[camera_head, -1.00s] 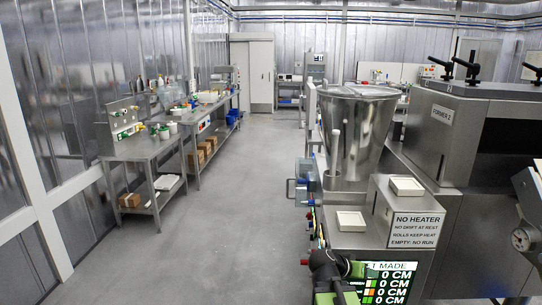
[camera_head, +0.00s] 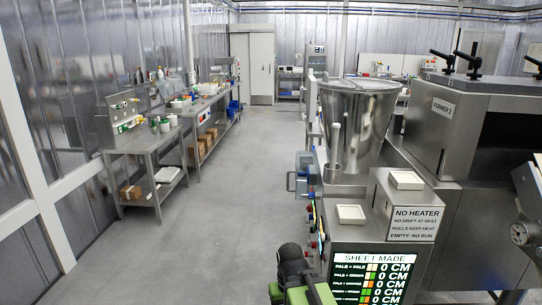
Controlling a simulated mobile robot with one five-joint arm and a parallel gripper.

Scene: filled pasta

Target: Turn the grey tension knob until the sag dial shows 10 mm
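I cannot make out a grey tension knob. A green and black part of my arm (camera_head: 295,280) stands at the bottom centre, left of the lit screen. My gripper's fingertips do not show.
A steel machine with a hopper (camera_head: 358,125) and a "FORMER 2" housing (camera_head: 450,135) fills the right side. Its "SHEET MADE" screen (camera_head: 372,278) shows 0 CM lines. A steel bench (camera_head: 146,143) stands left. The grey floor (camera_head: 240,190) between is clear.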

